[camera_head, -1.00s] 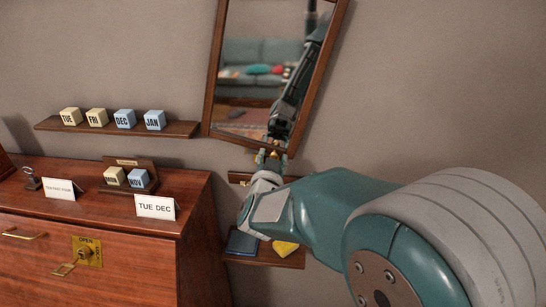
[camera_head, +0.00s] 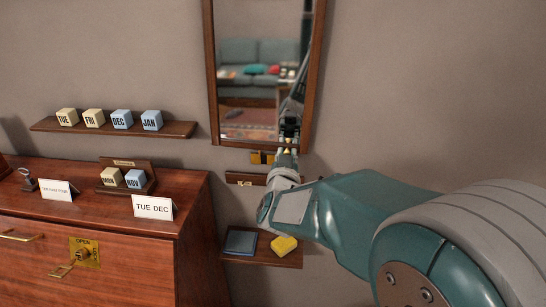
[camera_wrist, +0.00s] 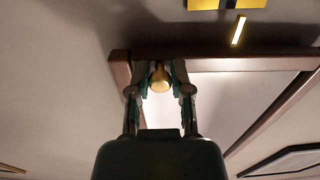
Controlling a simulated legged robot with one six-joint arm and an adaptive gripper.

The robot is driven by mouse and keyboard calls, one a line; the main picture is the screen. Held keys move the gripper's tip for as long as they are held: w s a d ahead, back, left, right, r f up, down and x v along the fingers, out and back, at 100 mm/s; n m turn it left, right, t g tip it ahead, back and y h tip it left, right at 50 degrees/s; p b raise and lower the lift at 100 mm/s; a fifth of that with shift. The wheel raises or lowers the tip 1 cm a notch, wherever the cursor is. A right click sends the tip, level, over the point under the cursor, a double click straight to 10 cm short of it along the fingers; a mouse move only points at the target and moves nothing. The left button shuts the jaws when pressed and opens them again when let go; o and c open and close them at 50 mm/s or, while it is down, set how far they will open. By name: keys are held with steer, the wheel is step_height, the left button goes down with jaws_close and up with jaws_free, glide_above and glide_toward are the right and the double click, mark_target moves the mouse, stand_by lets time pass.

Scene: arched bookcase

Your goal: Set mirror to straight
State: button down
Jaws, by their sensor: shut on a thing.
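The wood-framed mirror (camera_head: 212,80) hangs on the wall in the head view, close to upright. Its lower edge slopes slightly down to the right. The glass reflects a sofa and my arm. My gripper (camera_head: 287,152) is at the lower right of the frame. In the wrist view, my gripper (camera_wrist: 160,85) is shut on a brass knob (camera_wrist: 159,74) by a corner of the mirror frame (camera_wrist: 220,60). Brass plates (camera_head: 262,157) are on the wall just below the frame. A brass pointer (camera_wrist: 238,30) and the plates (camera_wrist: 203,4) show in the wrist view.
A small shelf (camera_head: 240,259) below holds a blue book (camera_head: 240,242) and a yellow object (camera_head: 284,245). A wooden cabinet (camera_head: 120,265) and a shelf (camera_head: 100,128) with lettered cubes are at left. The wall at right is clear.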

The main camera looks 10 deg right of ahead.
steer(key=shift+s+d+r, duration=0.1)
steer(key=shift+d+r, duration=0.2)
steer(key=shift+d, duration=0.1)
steer(key=c, duration=0.5)
jaws_free()
steer(key=shift+c, duration=0.2)
steer(key=shift+f, duration=0.1)
steer(key=shift+a, duration=0.1)
steer(key=v, duration=0.7)
steer(key=shift+s, duration=0.15)
steer(key=shift+a, duration=0.15)
